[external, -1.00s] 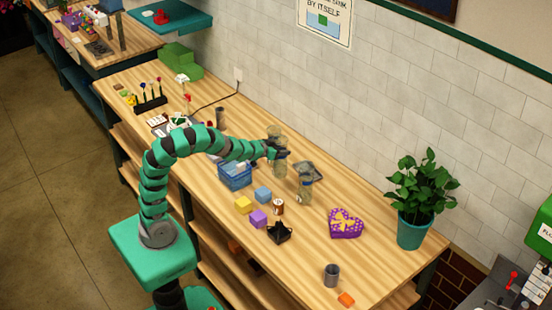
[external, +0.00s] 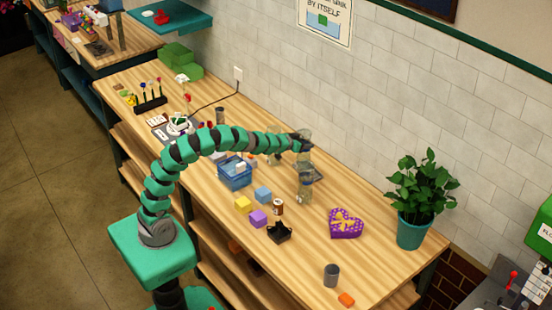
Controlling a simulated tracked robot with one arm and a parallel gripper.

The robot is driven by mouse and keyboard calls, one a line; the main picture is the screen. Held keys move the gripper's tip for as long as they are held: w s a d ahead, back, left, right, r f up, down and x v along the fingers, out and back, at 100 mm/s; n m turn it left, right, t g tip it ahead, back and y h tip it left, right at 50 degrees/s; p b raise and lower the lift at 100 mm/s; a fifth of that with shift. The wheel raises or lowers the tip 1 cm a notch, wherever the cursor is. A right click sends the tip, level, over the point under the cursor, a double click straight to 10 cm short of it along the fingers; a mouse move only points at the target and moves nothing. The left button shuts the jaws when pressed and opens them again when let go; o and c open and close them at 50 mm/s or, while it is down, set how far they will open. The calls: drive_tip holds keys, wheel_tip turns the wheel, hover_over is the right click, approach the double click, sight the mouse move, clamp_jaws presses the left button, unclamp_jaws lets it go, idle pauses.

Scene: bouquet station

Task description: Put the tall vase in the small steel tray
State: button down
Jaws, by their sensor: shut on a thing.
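The tall vase (external: 305,158) is clear glass and hangs upright in my gripper (external: 302,142). My gripper is shut on it near its top. The small steel tray (external: 316,174) is a flat dark grey tray on the wooden counter, directly below or just behind the vase in this view. The vase covers part of the tray. I cannot tell how much gap there is between the vase base and the tray.
A second glass jar (external: 304,189) stands just in front of the tray. A purple heart box (external: 345,223) and a potted plant (external: 411,228) stand to the right.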

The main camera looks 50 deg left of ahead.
drive_tip(key=shift+w+d+f, duration=0.1)
drive_tip(key=shift+w+d, duration=0.1)
drive_tip(key=shift+w, duration=1.4)
wheel_tip(320, 180, down, 4)
drive_tip(key=shift+r, duration=0.2)
drive_tip(key=shift+c, duration=2.3)
unclamp_jaws()
drive_tip(key=shift+s, duration=0.1)
drive_tip(key=v, duration=1.2)
